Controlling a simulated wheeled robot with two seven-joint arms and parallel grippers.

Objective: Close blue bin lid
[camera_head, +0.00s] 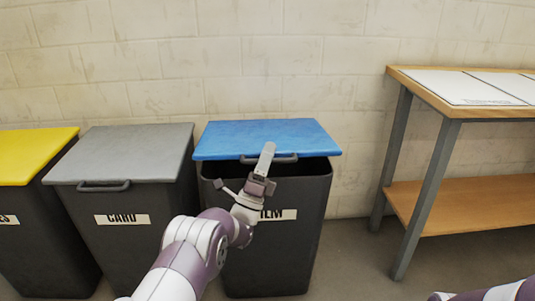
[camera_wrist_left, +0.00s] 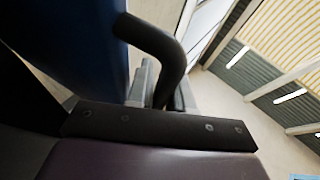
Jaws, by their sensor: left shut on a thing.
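The blue lid (camera_head: 268,137) sits on the dark bin labelled "FILM" (camera_head: 270,245). Its front edge is raised, with a dark gap between it and the bin's rim. The lid's dark handle (camera_head: 285,159) is at its front edge. My left gripper (camera_head: 265,160) is at that handle and shut on it. In the left wrist view the curved handle (camera_wrist_left: 165,55) rises between the jaws, and the blue lid (camera_wrist_left: 75,40) is at the upper left. My right gripper is out of view; only part of my right arm shows at the bottom right.
To the left stand a grey-lidded bin (camera_head: 125,155) labelled "CARD" and a yellow-lidded bin (camera_head: 35,155), both shut. A wooden table (camera_head: 440,88) with a lower shelf stands at the right. A brick wall is behind. Floor is free between the blue-lidded bin and the table.

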